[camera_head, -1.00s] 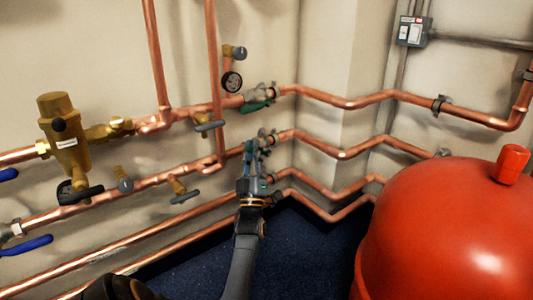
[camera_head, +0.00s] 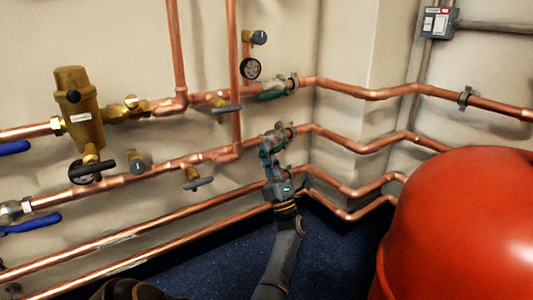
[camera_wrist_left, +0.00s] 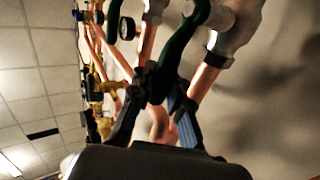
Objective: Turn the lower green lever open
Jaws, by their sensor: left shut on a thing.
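The lower green lever (camera_wrist_left: 181,52) runs down into my left gripper (camera_wrist_left: 160,88) in the left wrist view, and the fingers are shut on it. Its grey valve body (camera_wrist_left: 238,22) is on a copper pipe at the upper right there. In the head view my left gripper (camera_head: 268,155) reaches up to the lower valve (camera_head: 279,134) on the middle copper pipe, near the wall corner. It hides most of the lower lever there. The upper green lever (camera_head: 276,94) lies along the pipe above, apart from the gripper. My right gripper is not in view.
A large red tank (camera_head: 465,225) fills the lower right. A brass valve (camera_head: 80,108), a pressure gauge (camera_head: 250,68) and blue levers (camera_head: 32,224) are on the left pipework. Two lower copper pipes pass close by my gripper. Blue floor (camera_head: 335,245) shows below.

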